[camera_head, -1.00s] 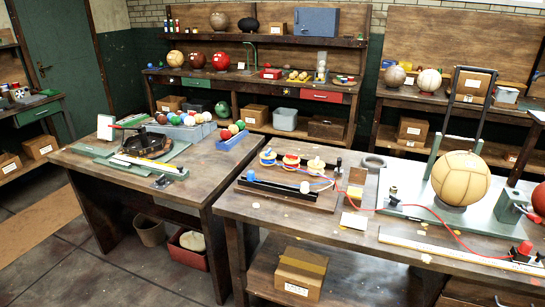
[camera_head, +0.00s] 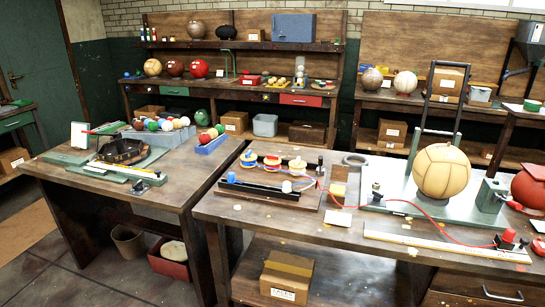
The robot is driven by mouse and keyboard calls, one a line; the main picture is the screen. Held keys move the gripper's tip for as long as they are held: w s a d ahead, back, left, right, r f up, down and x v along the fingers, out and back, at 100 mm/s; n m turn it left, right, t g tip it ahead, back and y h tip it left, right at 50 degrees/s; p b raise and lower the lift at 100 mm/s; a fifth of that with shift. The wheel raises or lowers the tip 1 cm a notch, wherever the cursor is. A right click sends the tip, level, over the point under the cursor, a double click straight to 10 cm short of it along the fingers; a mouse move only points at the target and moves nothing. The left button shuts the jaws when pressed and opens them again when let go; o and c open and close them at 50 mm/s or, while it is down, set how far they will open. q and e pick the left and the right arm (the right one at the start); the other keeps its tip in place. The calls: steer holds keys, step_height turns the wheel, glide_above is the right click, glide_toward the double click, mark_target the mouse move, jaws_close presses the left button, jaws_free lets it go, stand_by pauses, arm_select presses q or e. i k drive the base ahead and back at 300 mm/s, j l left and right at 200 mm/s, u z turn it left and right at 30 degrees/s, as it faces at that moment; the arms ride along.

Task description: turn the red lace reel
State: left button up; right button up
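The red lace reel (camera_head: 272,163) appears to be the middle one of three small reels standing in a row on a dark wooden board on the front bench. A yellow and blue reel (camera_head: 249,158) stands to its left and another yellowish reel (camera_head: 297,167) to its right. A black bar (camera_head: 258,188) lies in front of the reels. A blue cord runs from near the right reel. Details of the reels are too small to tell. Neither of my grippers is in view.
A large tan ball (camera_head: 441,171) rests on a grey plate (camera_head: 396,190) under a dark frame on the right. A red cord and a long ruler (camera_head: 447,246) lie near the front edge.

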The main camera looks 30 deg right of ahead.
mark_target(271, 161)
steer(key=k+l, duration=0.15)
steer(key=l, duration=0.25)
steer(key=k+l, duration=0.2)
steer(key=l, duration=0.15)
steer(key=k+l+z, duration=0.1)
steer(key=l, duration=0.3)
steer(key=k+l, duration=0.2)
steer(key=l, duration=0.2)
